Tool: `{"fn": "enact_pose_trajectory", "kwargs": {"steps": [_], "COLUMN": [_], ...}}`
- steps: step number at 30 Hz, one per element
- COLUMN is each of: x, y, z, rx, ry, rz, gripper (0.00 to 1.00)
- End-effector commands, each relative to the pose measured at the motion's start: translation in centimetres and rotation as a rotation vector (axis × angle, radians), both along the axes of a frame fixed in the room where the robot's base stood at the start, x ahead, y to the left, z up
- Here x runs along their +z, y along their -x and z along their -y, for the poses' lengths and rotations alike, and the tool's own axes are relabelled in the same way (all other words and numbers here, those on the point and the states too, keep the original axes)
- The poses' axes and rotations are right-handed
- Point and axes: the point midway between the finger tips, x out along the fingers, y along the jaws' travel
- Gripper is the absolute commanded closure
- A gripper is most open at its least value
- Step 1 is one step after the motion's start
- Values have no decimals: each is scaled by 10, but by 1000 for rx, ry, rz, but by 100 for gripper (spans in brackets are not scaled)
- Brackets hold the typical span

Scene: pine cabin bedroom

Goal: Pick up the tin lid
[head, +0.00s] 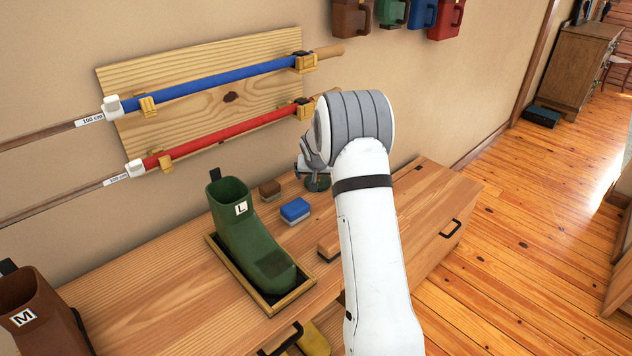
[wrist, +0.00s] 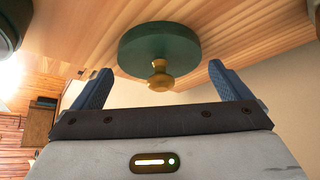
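The tin lid (wrist: 158,45) is a round, dark green disc with a brass knob at its middle. In the wrist view it lies against the pale wooden top, with the knob towards my gripper (wrist: 159,68). The two blue fingers are wide apart, one to each side of the knob, and nothing is held. The knob seems apart from both fingers. In the head view a green edge of the lid (head: 317,184) shows below my gripper (head: 306,168); the wrist and arm hide most of that area.
On the wooden bench (head: 150,285) stand a green boot (head: 240,235) in a tray (head: 220,250), a brown boot (head: 38,310), a brown brush (head: 269,189), a blue brush (head: 295,209) and an orange-brown brush (head: 329,247). A rack board (head: 205,95) hangs behind.

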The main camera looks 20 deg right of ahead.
Motion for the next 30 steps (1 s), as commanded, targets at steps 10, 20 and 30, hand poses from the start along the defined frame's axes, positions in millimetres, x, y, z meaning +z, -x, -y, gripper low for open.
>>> {"fn": "enact_pose_trajectory", "kwargs": {"steps": [10, 20, 30], "x": [0, 0, 18], "y": [0, 0, 4], "z": [0, 1, 3], "rx": [-1, -1, -1], "ry": [0, 0, 1], "rz": [0, 0, 2], "gripper": [32, 45, 45]}}
